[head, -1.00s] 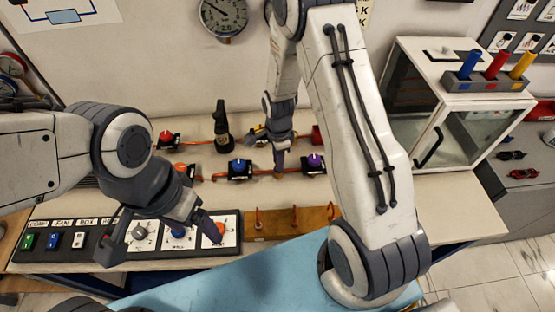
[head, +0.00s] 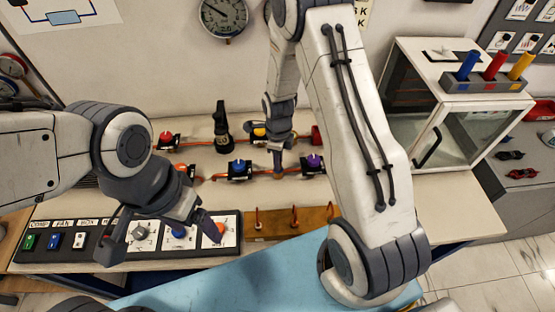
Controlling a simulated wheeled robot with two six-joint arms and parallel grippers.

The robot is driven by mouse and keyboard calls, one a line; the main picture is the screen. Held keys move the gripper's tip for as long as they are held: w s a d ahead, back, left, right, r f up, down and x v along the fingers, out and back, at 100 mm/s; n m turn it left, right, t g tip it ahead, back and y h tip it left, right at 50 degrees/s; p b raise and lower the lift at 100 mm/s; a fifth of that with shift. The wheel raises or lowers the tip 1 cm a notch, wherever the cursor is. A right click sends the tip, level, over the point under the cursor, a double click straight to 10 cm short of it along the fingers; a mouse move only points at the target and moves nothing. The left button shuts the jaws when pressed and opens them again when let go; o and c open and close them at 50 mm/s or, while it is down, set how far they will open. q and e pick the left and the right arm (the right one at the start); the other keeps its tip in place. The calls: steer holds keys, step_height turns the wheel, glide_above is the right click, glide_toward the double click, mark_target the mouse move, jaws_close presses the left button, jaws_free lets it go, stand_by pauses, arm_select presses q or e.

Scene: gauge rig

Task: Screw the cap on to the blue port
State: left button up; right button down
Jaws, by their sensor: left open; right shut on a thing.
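My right gripper (head: 278,165) points down at the red pipe line on the bench, to the right of a blue-topped fitting (head: 239,168). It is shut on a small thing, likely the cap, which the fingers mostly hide. Whether that thing touches the pipe line, I cannot tell. I cannot make out for sure which part is the blue port.
A purple-topped fitting (head: 314,163) is right of my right gripper. A yellow-topped fitting (head: 260,132) and a dark upright bottle-like object (head: 222,128) stand behind. A brown board with small hooks (head: 275,223) lies in front. A glass-fronted cabinet (head: 440,130) stands right.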

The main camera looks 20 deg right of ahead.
steer(key=c, duration=0.9)
jaws_free()
steer(key=shift+s+f, duration=0.1)
steer(key=shift+s, duration=0.2)
steer(key=shift+o, duration=0.2)
steer(key=shift+w, duration=0.1)
steer(key=o, duration=0.6)
steer(key=shift+c, duration=0.2)
steer(key=shift+w, duration=0.1)
